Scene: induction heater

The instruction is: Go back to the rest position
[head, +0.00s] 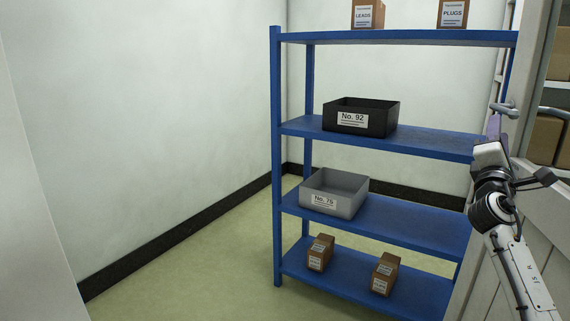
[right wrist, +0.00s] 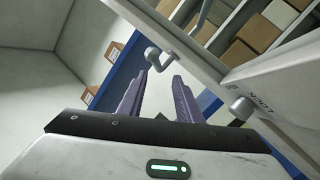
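My right gripper (head: 493,128) is raised at the right of the head view, beside the open door. In the right wrist view its two purple fingers (right wrist: 160,80) stand apart with nothing between them. A grey lever door handle (head: 504,109) is close to the fingertips in the head view; in the right wrist view the handle (right wrist: 166,60) shows just beyond them. I cannot tell whether they touch. My left gripper is not in view.
A blue shelf rack (head: 400,128) holds a black bin No. 92 (head: 360,118), a grey bin No. 76 (head: 334,193) and small brown boxes (head: 320,252). The white door (head: 545,225) stands close to my right arm. The floor (head: 205,270) left of the rack is clear.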

